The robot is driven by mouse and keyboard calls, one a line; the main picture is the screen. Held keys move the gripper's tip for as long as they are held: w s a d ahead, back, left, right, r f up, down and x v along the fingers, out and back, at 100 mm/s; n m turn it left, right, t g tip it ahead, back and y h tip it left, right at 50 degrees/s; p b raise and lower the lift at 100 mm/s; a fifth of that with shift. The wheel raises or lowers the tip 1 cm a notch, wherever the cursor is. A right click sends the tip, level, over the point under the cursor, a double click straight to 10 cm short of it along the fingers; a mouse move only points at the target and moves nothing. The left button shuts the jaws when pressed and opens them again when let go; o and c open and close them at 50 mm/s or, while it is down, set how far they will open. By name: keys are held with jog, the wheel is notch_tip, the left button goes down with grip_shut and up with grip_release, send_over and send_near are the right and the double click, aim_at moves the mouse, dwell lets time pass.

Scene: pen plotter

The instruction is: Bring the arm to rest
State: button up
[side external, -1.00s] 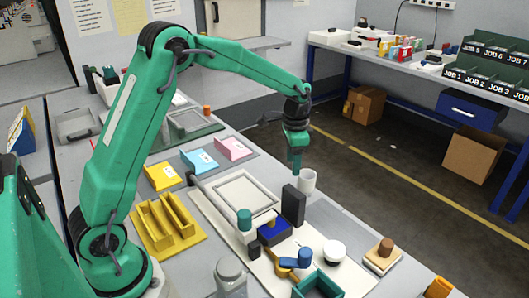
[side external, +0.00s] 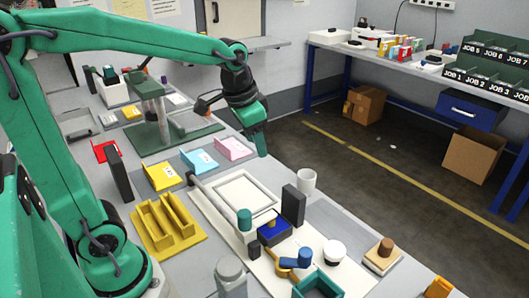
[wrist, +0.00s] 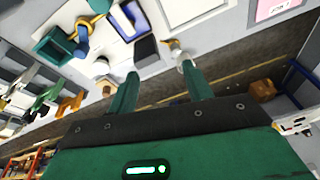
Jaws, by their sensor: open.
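My green arm reaches across the bench from the left in the side external view. My gripper (side external: 262,148) hangs in the air near the bench's right edge, beyond the pink holder. In the wrist view my gripper (wrist: 163,82) shows two green fingers spread apart with nothing between them. The white plotter board (side external: 210,205) lies on the bench, nearer the camera than my gripper. A white cup (side external: 307,180) stands at the bench edge to the right of and below my gripper.
Yellow (side external: 162,176), blue (side external: 200,160) and pink (side external: 234,148) holders stand in a row. A dark upright block (side external: 293,205), a teal open box (side external: 318,285) and a yellow rack (side external: 165,225) occupy the near bench. A green stand (side external: 150,95) rises behind.

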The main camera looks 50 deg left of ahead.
jog(key=s+n+t, duration=0.2)
jog(key=s, duration=1.1)
jog(key=shift+d+n+t, duration=0.3)
jog(key=shift+d, duration=0.15)
jog(key=shift+r, duration=0.2)
dwell(2.6)
jog(key=w+a+f+m+g, duration=0.1)
jog(key=w+f+m+g, duration=0.15)
jog(key=w, duration=0.75)
jog(key=w+a+f+m+g, duration=0.1)
jog(key=w+f+m+g, duration=0.15)
jog(key=w, duration=0.85)
jog(key=shift+m, duration=0.3)
jog(key=w+f, duration=0.4)
jog(key=f, duration=0.1)
jog(key=w+f, duration=0.2)
jog(key=shift+a+f, duration=0.4)
jog(key=shift+w+f+g, duration=0.25)
jog(key=shift+f+g, duration=0.05)
jog(key=shift+f, duration=0.25)
